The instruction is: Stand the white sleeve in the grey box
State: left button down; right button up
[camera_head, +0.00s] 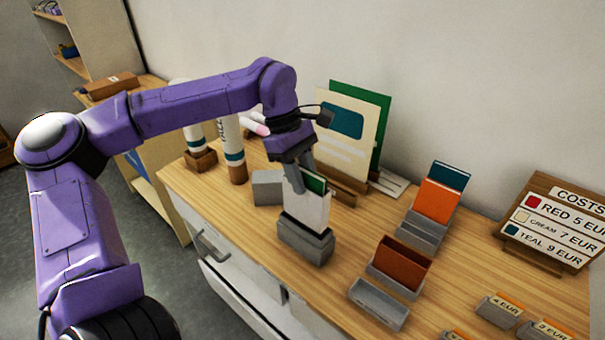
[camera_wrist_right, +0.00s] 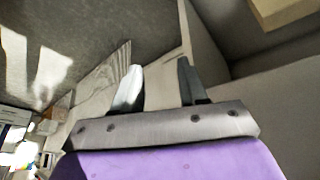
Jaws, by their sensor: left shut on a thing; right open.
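The white sleeve (camera_head: 304,211) stands upright, with a dark green card (camera_head: 314,183) showing at its top. My left gripper (camera_head: 302,178) is shut on the sleeve's top edge, coming down from above. The grey box (camera_head: 304,243) is directly under the sleeve on the wooden table. The sleeve's lower end meets the box's opening; I cannot tell how deep it sits. My right gripper (camera_wrist_right: 158,88) shows in the right wrist view, open and empty, away from these things.
A plain grey block (camera_head: 267,187) is just left of the sleeve. Grey boxes with orange (camera_head: 437,200) and brown (camera_head: 402,261) sleeves and an empty grey tray (camera_head: 378,304) stand to the right. A price board (camera_head: 556,222) is far right.

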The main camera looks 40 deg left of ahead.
aim_at(302, 209)
pick_arm(q)
jog(key=shift+f, duration=0.1)
jog(key=shift+f+b, duration=1.25)
jog(key=shift+f, duration=1.3)
jog(key=shift+f+b, duration=1.15)
jog(key=shift+f, duration=1.15)
jog(key=c, duration=0.7)
grip_release()
jog(key=shift+c, duration=0.2)
